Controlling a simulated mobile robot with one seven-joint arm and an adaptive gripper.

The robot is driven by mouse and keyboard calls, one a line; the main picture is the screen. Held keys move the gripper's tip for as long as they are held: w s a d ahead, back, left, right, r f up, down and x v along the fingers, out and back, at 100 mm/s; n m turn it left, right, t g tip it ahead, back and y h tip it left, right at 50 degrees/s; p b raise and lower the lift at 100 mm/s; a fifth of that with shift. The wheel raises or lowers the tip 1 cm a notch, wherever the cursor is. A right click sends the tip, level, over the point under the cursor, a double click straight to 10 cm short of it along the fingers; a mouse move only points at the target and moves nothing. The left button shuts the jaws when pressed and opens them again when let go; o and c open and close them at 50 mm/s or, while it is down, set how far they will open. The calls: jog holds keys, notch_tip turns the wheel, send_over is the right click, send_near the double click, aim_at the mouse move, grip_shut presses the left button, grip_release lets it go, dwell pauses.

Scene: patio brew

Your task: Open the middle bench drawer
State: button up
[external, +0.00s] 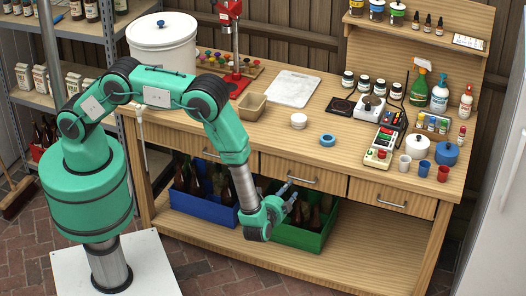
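The wooden bench (340,257) has a row of three drawers under its top, each with a metal bar handle. The middle drawer (280,170) is closed, its front flush with its neighbours. Its handle (302,181) shows just right of my forearm. My gripper (291,193) is low in front of the bench, below and slightly left of that handle, and apart from it. Its two fingers look spread, with nothing between them. My forearm covers part of the bench front left of the middle drawer.
The left drawer (180,141) and right drawer (370,191) are closed. A blue crate (200,208) and a green crate (300,238) with bottles stand on the lower shelf, the green one close behind my gripper. Bottles, cups and instruments crowd the right of the bench top.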

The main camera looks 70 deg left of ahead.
send_near(300, 176)
jog(key=x, duration=0.4)
jog(key=shift+b, duration=0.3)
grip_shut()
